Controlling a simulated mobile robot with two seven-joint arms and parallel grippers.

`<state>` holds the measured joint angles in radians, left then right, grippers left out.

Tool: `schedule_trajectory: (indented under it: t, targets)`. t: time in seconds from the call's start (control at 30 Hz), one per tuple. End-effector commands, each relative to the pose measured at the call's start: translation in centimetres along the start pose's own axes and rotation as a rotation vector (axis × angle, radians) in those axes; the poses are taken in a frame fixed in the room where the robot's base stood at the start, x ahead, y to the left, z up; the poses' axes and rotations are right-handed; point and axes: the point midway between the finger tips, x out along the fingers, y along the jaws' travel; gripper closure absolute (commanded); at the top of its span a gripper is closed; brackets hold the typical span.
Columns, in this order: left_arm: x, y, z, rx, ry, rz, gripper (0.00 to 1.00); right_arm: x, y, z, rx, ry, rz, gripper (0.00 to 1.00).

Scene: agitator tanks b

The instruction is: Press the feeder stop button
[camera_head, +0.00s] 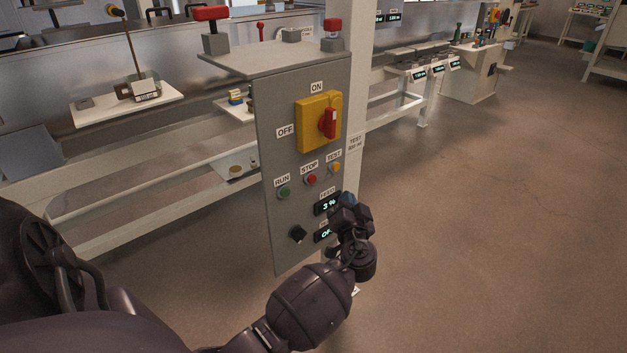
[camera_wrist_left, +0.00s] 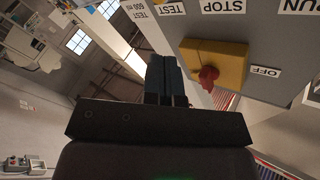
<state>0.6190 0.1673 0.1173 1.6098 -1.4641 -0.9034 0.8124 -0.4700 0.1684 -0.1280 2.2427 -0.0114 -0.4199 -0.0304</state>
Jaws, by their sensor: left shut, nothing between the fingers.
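The grey control panel (camera_head: 300,225) stands upright on a white post. The red stop button (camera_head: 311,180) sits under its STOP label (camera_head: 309,168), between the green RUN button (camera_head: 284,193) and the yellow TEST button (camera_head: 335,168). My left gripper (camera_head: 348,199) is shut and empty, low and right of the stop button, in front of the panel's right edge by the displays. In the left wrist view its fingers (camera_wrist_left: 166,80) are together. That view shows the STOP label (camera_wrist_left: 223,6) at the top edge, but not the button itself. My right gripper is not in view.
A yellow switch with a red handle (camera_head: 328,122) projects from the panel above the buttons. A black knob (camera_head: 298,234) and a green-lit display (camera_head: 327,204) are below. White bench rails (camera_head: 150,190) run behind on the left. The floor (camera_head: 480,200) at right is clear.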

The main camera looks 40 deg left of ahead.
Motion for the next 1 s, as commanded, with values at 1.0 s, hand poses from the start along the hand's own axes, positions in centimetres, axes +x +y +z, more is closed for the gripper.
schedule_trajectory:
  t: [1.0]
  targets:
    - [6.4,-3.5,3.4,0.000,0.001,-0.001,1.00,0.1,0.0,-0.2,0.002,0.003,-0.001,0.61]
